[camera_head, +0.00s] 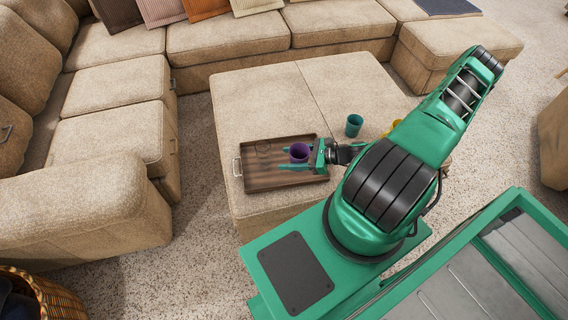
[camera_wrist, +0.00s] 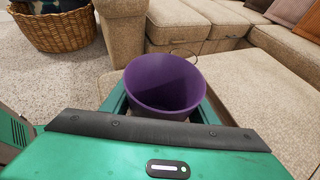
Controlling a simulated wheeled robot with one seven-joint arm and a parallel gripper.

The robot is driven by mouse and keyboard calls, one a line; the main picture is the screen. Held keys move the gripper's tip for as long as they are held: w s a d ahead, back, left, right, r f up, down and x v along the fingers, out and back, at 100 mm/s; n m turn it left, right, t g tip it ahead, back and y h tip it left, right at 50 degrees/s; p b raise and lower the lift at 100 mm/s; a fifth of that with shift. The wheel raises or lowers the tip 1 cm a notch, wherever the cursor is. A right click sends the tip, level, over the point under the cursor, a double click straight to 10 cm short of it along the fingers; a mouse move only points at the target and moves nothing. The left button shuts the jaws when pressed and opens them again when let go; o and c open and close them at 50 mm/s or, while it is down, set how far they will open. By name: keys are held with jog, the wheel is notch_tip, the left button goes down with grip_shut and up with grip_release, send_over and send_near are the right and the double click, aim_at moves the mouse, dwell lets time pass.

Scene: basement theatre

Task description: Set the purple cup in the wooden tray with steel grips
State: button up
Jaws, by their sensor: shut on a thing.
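The purple cup (camera_head: 299,152) is between the fingers of my gripper (camera_head: 298,158), over the right half of the wooden tray. My gripper is shut on the cup, which also shows upright and large in the wrist view (camera_wrist: 165,82). The wooden tray (camera_head: 262,180) lies on the beige ottoman and has a steel grip (camera_head: 238,167) at its left end. Its right end is partly hidden by my gripper. I cannot tell whether the cup's base touches the tray floor.
A teal cup (camera_head: 354,125) stands on the ottoman (camera_head: 262,100) right of the tray. A yellow thing (camera_head: 392,126) beside it is mostly hidden by my arm. The sectional sofa (camera_head: 225,38) surrounds the ottoman behind and left.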

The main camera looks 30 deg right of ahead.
jog(key=w+d+f, duration=0.3)
jog(key=w+f, duration=0.1)
jog(key=w+d+f, duration=0.3)
jog(key=w+d, duration=0.1)
jog(key=shift+d+f, duration=0.15)
jog(key=shift+f, duration=2.2)
jog(key=o, duration=1.1)
jog(key=shift+f, duration=0.1)
